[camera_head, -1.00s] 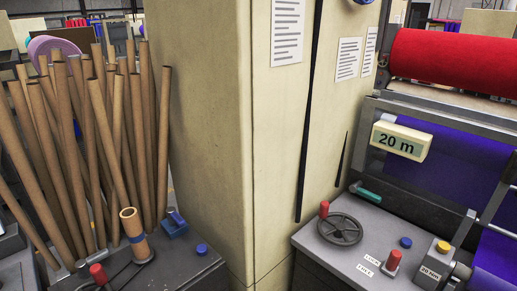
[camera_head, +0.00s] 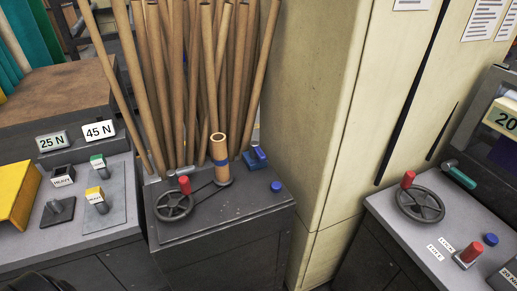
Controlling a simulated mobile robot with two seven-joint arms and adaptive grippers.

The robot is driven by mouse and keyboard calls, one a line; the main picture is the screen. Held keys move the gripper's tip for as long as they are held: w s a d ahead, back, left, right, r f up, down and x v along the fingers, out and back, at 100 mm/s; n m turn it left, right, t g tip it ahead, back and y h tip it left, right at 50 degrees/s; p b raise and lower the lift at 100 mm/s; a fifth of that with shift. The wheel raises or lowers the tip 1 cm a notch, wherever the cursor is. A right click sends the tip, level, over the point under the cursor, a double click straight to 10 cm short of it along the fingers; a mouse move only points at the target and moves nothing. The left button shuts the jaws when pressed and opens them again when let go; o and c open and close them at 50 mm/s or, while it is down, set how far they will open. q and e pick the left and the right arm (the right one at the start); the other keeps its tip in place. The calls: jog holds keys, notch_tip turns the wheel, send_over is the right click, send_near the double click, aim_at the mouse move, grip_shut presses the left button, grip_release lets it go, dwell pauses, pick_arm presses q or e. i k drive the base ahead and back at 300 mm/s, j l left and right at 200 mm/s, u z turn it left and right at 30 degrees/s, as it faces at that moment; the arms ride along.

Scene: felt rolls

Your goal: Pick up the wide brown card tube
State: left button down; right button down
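A wide brown card tube (camera_head: 219,150) stands upright on a grey machine top (camera_head: 222,207) in the middle of the head view. It is short, open at its upper end, and has a blue band around it. Many long thin brown tubes (camera_head: 180,80) stand or lean close together behind it. Neither of my grippers is in view.
A black handwheel (camera_head: 173,206) with a red knob, a blue block (camera_head: 255,158) and a blue button (camera_head: 276,187) surround the tube. A grey panel with levers (camera_head: 65,235) is at left. A cream cabinet (camera_head: 310,110) rises at right, with another handwheel (camera_head: 420,204) beyond.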

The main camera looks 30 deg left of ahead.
aim_at(221, 158)
jog(key=i+l+u, duration=0.1)
jog(key=i+u, duration=0.15)
jog(key=u, duration=0.15)
jog(key=i+l+u, duration=0.15)
jog(key=u, duration=0.2)
jog(key=i, duration=0.1)
